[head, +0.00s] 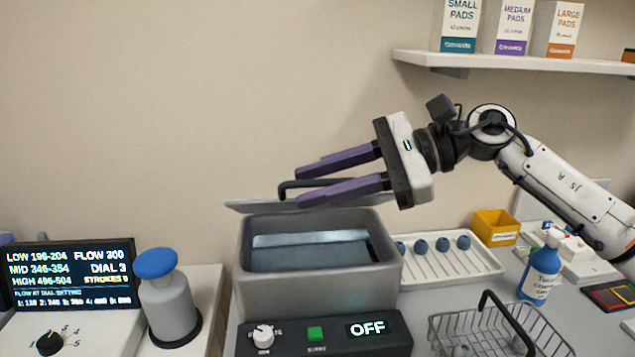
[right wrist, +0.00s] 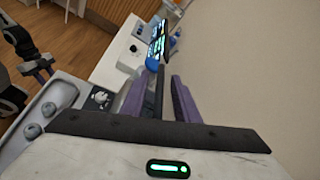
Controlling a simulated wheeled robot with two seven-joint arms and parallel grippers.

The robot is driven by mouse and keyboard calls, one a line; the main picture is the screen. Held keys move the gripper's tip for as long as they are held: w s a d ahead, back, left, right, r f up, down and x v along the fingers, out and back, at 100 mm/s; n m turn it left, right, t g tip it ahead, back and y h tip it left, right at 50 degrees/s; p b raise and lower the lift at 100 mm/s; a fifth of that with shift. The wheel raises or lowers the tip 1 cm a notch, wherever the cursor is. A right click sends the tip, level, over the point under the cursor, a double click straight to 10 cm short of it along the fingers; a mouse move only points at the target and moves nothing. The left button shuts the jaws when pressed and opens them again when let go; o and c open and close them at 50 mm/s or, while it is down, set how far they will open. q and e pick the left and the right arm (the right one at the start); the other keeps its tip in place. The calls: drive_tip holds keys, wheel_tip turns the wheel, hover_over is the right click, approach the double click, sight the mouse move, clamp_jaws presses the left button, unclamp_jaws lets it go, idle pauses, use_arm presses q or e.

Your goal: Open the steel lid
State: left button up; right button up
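The steel lid (head: 245,206) is raised at the back of the grey bath (head: 318,297), nearly edge-on to the head view. The bath's opening and inside show. The lid's black bar handle (head: 284,188) lies between the purple fingers of my right gripper (head: 300,186). In the right wrist view the dark handle (right wrist: 158,92) runs between the fingers with gaps on both sides, so the gripper looks open around it. My left gripper (right wrist: 38,68) shows small at the left of the right wrist view; its finger opening is unclear.
A control panel (head: 365,346) reading OFF is at the bath's front. A blue-topped pump (head: 167,300) and a display (head: 70,273) stand left. A white tray (head: 465,270), wire basket (head: 470,322) and blue bottle (head: 541,272) are right. A shelf (head: 520,62) holds boxes above.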

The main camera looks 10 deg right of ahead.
drive_tip(key=b+v, duration=0.1)
drive_tip(key=v, duration=0.9)
drive_tip(key=shift+b, duration=0.4)
